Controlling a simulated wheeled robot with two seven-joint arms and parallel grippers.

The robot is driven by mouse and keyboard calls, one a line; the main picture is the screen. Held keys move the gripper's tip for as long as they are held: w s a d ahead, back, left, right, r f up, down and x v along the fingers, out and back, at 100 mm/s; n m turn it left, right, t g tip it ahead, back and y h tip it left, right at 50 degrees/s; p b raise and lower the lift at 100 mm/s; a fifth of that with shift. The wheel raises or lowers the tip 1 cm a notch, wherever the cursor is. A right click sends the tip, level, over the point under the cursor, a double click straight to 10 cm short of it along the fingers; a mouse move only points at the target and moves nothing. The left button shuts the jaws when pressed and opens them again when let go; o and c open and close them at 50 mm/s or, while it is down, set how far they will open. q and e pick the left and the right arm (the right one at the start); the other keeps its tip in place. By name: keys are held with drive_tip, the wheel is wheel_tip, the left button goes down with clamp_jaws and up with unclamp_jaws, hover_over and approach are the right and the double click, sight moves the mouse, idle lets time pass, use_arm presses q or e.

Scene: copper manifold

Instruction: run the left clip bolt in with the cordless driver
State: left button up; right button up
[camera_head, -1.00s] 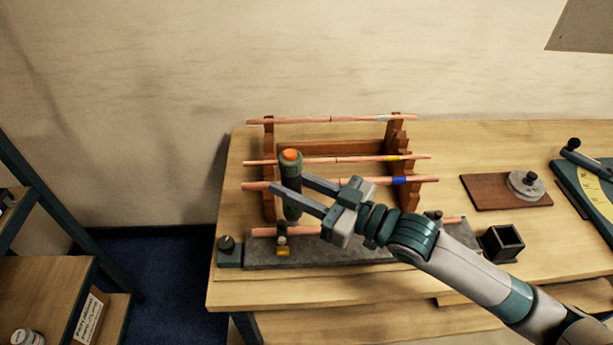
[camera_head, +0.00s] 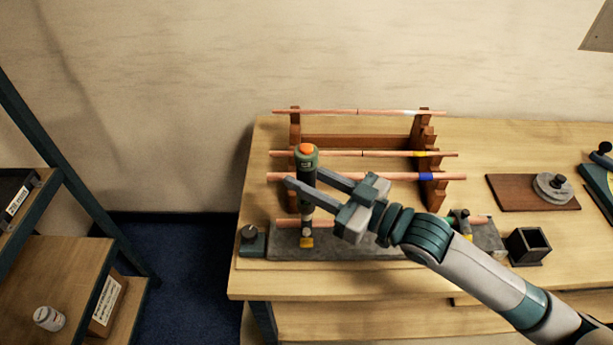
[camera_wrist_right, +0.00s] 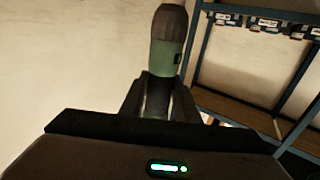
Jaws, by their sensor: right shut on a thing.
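The cordless driver (camera_head: 307,163) is dark green with an orange cap and stands upright, nose down. My right gripper (camera_head: 304,184) is shut around its body; the driver also shows between the fingers in the right wrist view (camera_wrist_right: 168,50). The left clip (camera_head: 306,241), with a yellow part, sits below the driver on the grey base (camera_head: 350,247), at the left end of the lower copper tube (camera_head: 287,223). The driver's nose is in line above the clip. Whether it touches the bolt cannot be told; the bolt head is hidden. My left gripper is out of view.
A wooden rack (camera_head: 430,165) with several copper tubes stands close behind the driver. A dark knob (camera_head: 249,234) is left of the base. A black open box (camera_head: 528,245) and a brown board (camera_head: 520,194) are to the right. A shelf (camera_head: 60,280) stands at the left.

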drive_tip(key=shift+f+b, duration=1.7)
drive_tip(key=shift+f, duration=0.15)
drive_tip(key=shift+f+b, duration=0.45)
drive_tip(key=shift+f, duration=0.25)
drive_tip(key=shift+f+p, duration=0.65)
drive_tip(key=shift+p, duration=0.1)
idle(3.4)
